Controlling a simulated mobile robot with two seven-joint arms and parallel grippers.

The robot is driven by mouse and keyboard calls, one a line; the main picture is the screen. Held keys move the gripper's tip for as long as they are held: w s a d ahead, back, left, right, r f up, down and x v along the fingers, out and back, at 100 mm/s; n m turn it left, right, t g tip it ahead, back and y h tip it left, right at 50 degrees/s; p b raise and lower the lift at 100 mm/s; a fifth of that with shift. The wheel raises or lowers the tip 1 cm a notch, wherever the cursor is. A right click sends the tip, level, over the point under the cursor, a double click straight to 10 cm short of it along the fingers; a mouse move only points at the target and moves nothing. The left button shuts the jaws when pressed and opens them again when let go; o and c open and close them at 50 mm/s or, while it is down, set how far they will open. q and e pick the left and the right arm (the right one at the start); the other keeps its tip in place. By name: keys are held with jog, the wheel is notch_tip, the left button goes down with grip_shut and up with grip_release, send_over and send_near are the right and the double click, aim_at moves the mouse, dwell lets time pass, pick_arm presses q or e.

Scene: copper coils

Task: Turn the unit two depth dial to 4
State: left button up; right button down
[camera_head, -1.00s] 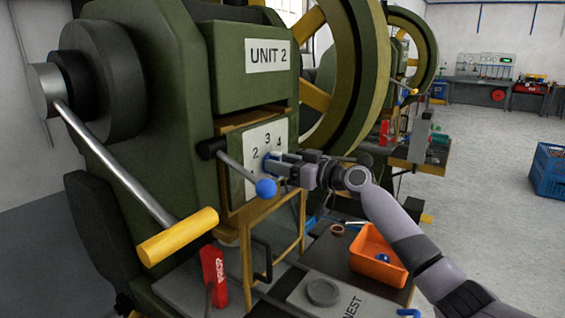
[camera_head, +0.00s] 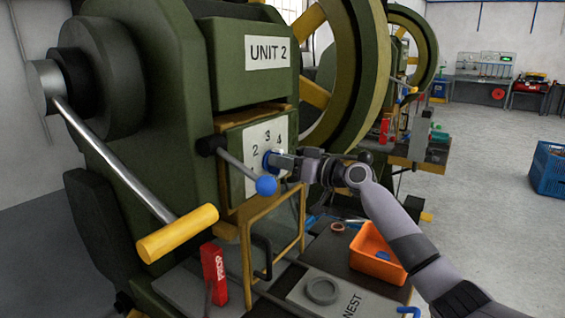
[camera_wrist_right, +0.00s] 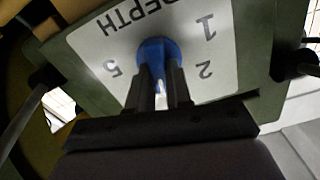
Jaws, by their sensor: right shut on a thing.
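The depth dial is a blue knob (camera_wrist_right: 155,52) on a white plate (camera_head: 250,184) on the front of the green press labelled UNIT 2 (camera_head: 268,53). The numbers 2, 3 and 4 show on the plate in the head view. The word DEPTH and the numbers 1, 2 and 5 show upside down in the right wrist view. My right gripper (camera_head: 276,160) is shut on the knob, its two fingers (camera_wrist_right: 160,85) close on either side of it. I cannot tell which number the knob points to. My left gripper is out of view.
A lever with a blue ball (camera_head: 266,186) sticks out just in front of the dial. A yellow-handled lever (camera_head: 178,233) is at left. Open floor lies at right.

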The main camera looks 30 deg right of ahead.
jog(key=shift+d+m+p, duration=0.2)
jog(key=shift+m+p, duration=0.5)
jog(key=shift+m, duration=2.9)
jog(key=c, duration=1)
grip_release()
jog(key=shift+f, duration=0.1)
jog(key=shift+c, duration=0.2)
jog(key=b+v, duration=0.1)
jog(key=v, duration=0.6)
jog(key=shift+b, duration=0.3)
